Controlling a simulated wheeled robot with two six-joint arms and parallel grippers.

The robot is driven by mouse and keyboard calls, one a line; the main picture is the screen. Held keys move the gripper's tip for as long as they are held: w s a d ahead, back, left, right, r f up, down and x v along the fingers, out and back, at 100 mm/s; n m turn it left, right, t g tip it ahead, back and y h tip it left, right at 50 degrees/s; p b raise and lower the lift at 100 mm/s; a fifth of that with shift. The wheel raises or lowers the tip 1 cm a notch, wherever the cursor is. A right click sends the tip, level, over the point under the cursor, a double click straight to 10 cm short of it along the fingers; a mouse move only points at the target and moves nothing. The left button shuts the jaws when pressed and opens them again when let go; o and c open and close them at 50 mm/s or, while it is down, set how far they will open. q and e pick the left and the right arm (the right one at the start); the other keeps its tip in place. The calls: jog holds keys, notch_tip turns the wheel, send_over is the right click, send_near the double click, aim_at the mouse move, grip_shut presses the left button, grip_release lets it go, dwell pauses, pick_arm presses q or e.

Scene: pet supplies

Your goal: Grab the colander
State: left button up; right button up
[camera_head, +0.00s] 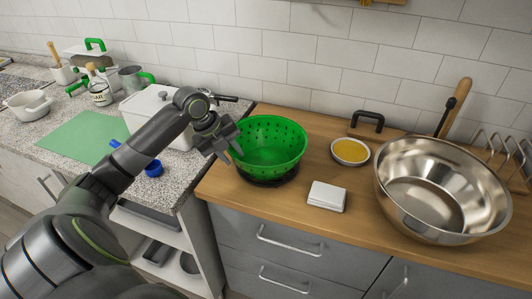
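The green colander (268,148) stands upright on the wooden counter (305,165), above a dark round base. Small holes show in its wall. My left gripper (231,143) is at the colander's left rim, with its fingers overlapping the rim in the picture. Whether the fingers are closed on the rim or only beside it is not clear. My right gripper is not in view.
A white box (326,196) lies right of the colander. Behind it is a bowl of yellow contents (350,152). A large steel bowl (440,190) fills the right. A white lidded container (150,105) stands behind my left arm.

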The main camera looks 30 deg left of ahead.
pick_arm(q)
grip_shut()
jog(key=shift+r, duration=0.1)
dwell(0.3)
